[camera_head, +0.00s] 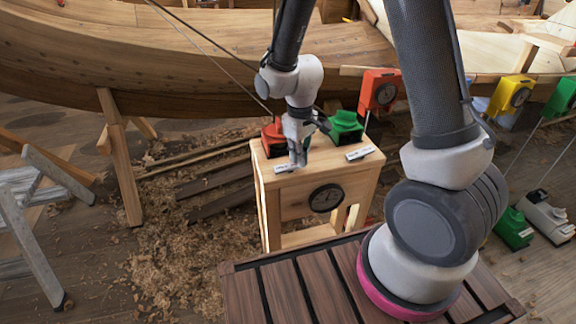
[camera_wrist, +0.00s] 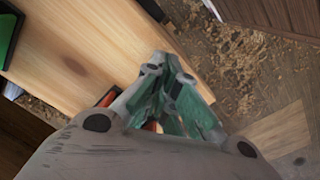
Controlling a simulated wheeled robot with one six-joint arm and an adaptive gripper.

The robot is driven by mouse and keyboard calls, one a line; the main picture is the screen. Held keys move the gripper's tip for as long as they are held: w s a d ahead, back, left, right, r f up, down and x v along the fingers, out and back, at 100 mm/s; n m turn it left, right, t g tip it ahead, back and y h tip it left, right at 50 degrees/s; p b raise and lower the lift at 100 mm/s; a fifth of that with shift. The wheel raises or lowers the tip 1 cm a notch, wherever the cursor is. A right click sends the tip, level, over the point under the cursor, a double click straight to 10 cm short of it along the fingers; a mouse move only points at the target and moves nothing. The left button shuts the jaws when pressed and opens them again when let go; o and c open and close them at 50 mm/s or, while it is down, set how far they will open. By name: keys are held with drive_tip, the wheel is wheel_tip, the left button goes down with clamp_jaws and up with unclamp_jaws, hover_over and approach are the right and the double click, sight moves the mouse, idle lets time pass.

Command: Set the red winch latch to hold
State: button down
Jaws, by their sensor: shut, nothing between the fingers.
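A red winch (camera_head: 272,136) sits on the left of a wooden stand's top, partly hidden behind my gripper. My gripper (camera_head: 298,158) is shut and empty, pointing down just in front of the red winch, near a small white label (camera_head: 284,166). In the wrist view my gripper's closed fingers (camera_wrist: 176,88) reach past the stand's edge, and a bit of red (camera_wrist: 108,97) shows beside them. I cannot make out the red winch's latch or its setting. I cannot tell whether the fingers touch anything.
A green winch (camera_head: 346,124) stands right of the red one on the wooden stand (camera_head: 330,179), which has a round dark dial (camera_head: 326,198). Behind is an orange-red unit (camera_head: 379,92). A wooden hull (camera_head: 180,60) spans the back. A trestle (camera_head: 35,190) stands left; shavings cover the floor.

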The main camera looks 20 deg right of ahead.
drive_tip(key=shift+f, duration=0.3)
drive_tip(key=shift+r, duration=3.55)
drive_tip(key=shift+s, duration=0.1)
drive_tip(key=s+d+r+m+t, duration=0.2)
drive_tip(key=s+d+r+m, duration=0.1)
drive_tip(key=s+d+r, duration=0.4)
drive_tip(key=s+d+r+m+t, duration=0.2)
drive_tip(key=s+d+r+m, duration=0.1)
drive_tip(key=s+d+r, duration=0.5)
drive_tip(key=s+r, duration=0.3)
drive_tip(key=r, duration=0.2)
drive_tip(key=shift+s+r, duration=0.15)
drive_tip(key=shift+s, duration=0.25)
